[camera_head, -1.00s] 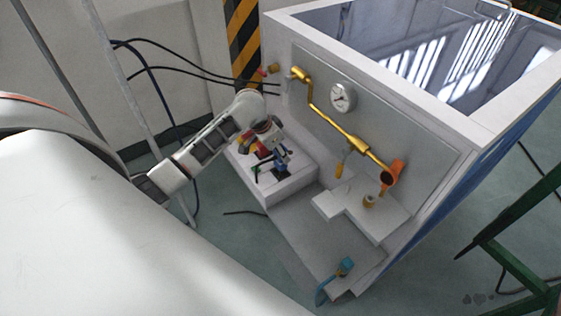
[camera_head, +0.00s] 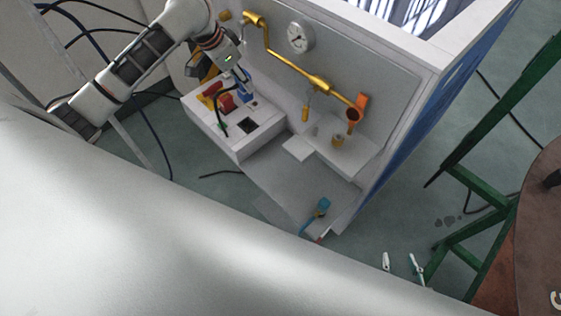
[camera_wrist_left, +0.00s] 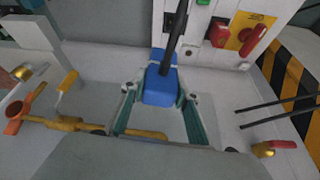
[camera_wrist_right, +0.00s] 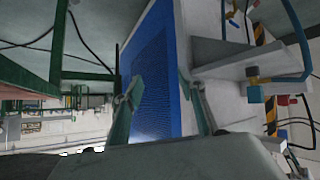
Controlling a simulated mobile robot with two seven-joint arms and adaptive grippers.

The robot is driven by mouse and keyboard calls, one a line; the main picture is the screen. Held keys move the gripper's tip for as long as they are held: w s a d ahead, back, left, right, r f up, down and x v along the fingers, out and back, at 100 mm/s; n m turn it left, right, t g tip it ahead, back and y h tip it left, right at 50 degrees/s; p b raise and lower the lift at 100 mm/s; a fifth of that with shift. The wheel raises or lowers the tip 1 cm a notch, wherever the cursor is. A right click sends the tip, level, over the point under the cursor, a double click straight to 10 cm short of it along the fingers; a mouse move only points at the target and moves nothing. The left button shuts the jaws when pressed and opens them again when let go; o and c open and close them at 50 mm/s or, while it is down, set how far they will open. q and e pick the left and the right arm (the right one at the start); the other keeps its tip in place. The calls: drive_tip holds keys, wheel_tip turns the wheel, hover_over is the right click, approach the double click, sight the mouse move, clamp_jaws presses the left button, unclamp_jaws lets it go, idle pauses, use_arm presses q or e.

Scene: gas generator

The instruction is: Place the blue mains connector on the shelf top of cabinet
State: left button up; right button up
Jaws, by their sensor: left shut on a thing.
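The blue mains connector (camera_wrist_left: 160,85), with a black cable, is between the fingers of my left gripper (camera_wrist_left: 160,108), which is shut on it. In the head view my left gripper (camera_head: 241,83) holds the connector (camera_head: 246,93) above the raised white box at the cabinet's left, over and behind a dark square socket (camera_head: 248,127). The white cabinet (camera_head: 405,75) has a flat, stepped lower front. My right gripper (camera_wrist_right: 166,100) is open and empty; its fingertips (camera_head: 402,264) show apart above the floor at the lower right of the head view.
A yellow pipe (camera_head: 318,81) with a gauge (camera_head: 300,37) and an orange valve (camera_head: 358,107) crosses the panel. A blue hose fitting (camera_head: 323,206) lies at the lower step. Red switches (camera_wrist_left: 220,34) stand near the connector. A green frame (camera_head: 500,115) is at right.

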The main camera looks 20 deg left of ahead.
use_arm(q)
drive_tip(key=s+d+f+m+g+h+b, duration=0.1)
drive_tip(key=s+d+f+m+b, duration=0.15)
drive_tip(key=s+f, duration=0.45)
drive_tip(key=s+d+f+m+b, duration=0.2)
drive_tip(key=s+d+f+m, duration=0.15)
drive_tip(key=s, duration=0.65)
drive_tip(key=s+d+f+m+g+h+b, duration=0.1)
drive_tip(key=s+d+f+m+b, duration=0.15)
drive_tip(key=s+f, duration=0.5)
drive_tip(key=r, duration=0.2)
hover_over(285, 175)
drive_tip(key=shift+n, duration=0.45)
drive_tip(key=f, duration=0.2)
drive_tip(key=f+b, duration=0.1)
drive_tip(key=f, duration=0.1)
drive_tip(key=f+b, duration=0.1)
drive_tip(key=f, duration=0.2)
drive_tip(key=shift+s, duration=0.3)
drive_tip(key=shift+w+f, duration=0.25)
drive_tip(key=shift+r, duration=0.15)
drive_tip(key=o, duration=1.2)
drive_tip(key=shift+o, duration=0.2)
use_arm(e)
wheel_tip(285, 175, down, 8)
drive_tip(key=a, duration=0.1)
drive_tip(key=shift+w+a+r, duration=0.2)
drive_tip(key=shift+r, duration=0.05)
